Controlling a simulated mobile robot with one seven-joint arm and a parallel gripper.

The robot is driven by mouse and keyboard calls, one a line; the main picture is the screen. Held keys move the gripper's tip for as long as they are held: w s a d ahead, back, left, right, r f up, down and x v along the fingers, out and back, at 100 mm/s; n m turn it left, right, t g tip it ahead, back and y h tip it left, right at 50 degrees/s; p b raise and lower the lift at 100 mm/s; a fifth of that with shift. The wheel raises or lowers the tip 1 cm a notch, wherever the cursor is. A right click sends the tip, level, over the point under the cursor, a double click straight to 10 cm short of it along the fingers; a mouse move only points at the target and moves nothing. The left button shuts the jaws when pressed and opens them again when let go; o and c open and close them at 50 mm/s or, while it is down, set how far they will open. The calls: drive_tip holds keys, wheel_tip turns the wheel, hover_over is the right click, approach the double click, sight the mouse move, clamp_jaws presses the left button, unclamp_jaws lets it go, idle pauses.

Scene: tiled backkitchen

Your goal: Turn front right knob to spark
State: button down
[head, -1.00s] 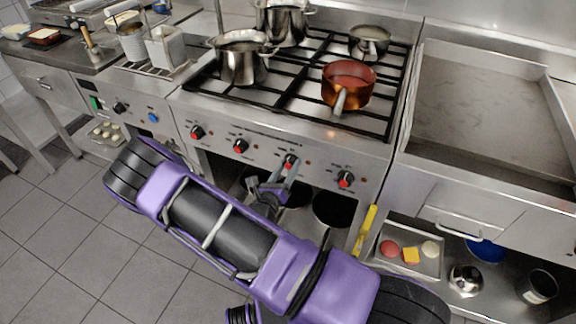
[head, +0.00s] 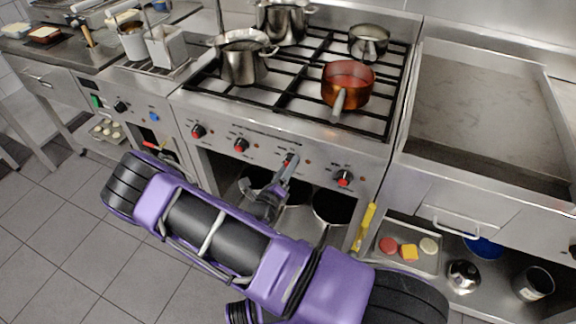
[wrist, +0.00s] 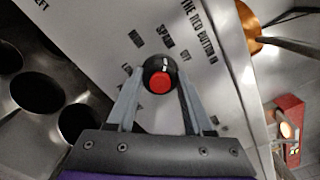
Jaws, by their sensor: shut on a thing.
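The stove front panel carries a row of several black-and-red knobs. My gripper (head: 286,168) reaches up to the third knob from the left (head: 289,158). In the wrist view that knob (wrist: 160,76) has a black rim and a red centre and sits between the tips of my gripper (wrist: 158,84), which is shut on it. Printed words, including SPARK and OFF, stand on the panel just beyond the knob. The rightmost knob (head: 345,177) is free. My fingers partly cover the held knob in the head view.
A copper saucepan (head: 350,88) stands on the front right of the hob, its handle towards the panel edge. Steel pots (head: 240,62) stand at left and back. Below, the open shelf holds pots. A yellow-handled item (head: 364,225) is right of my gripper.

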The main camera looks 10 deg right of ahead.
drive_tip(key=shift+c, duration=1.5)
unclamp_jaws()
drive_tip(key=shift+s, duration=0.1)
drive_tip(key=v, duration=1.7)
drive_tip(key=shift+a, duration=0.15)
